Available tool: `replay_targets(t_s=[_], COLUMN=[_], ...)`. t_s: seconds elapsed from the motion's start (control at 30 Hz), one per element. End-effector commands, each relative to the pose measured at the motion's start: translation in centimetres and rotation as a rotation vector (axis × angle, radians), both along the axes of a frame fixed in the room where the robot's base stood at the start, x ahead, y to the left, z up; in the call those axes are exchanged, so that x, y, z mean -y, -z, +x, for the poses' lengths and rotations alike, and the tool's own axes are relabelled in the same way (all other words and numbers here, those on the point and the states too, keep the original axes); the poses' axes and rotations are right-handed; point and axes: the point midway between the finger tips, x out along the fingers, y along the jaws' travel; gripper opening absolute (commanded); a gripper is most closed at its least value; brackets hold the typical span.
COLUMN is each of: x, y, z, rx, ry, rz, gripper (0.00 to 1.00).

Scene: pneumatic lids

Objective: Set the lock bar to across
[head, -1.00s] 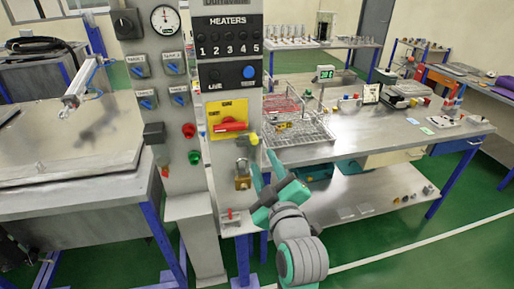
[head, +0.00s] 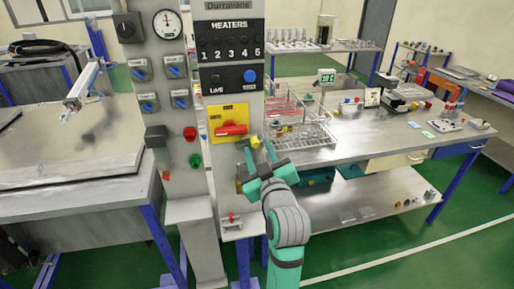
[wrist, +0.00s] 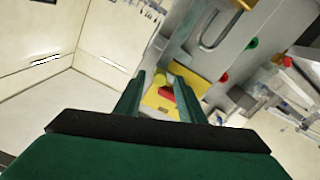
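The grey control post carries a yellow plate (head: 228,122) with a red handle (head: 232,129) lying roughly level across it.
Red (head: 190,133) and green (head: 195,160) buttons sit on the narrower panel to the left. A bench with wire baskets (head: 300,130) stands close right of the post. Green floor is clear at lower right.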

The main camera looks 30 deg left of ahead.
Motion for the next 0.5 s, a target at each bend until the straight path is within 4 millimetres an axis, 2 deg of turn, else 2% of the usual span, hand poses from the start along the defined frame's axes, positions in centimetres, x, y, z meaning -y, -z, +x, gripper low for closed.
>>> replay_targets(t_s=[0.2,0.5], x=[-1.2,-1.4], y=[0.0,0.0], z=[1.0,1.1], rx=[0.001,0.001], ry=[0.0,-0.003], rz=[0.001,0.0], gripper=[0.36,0.36])
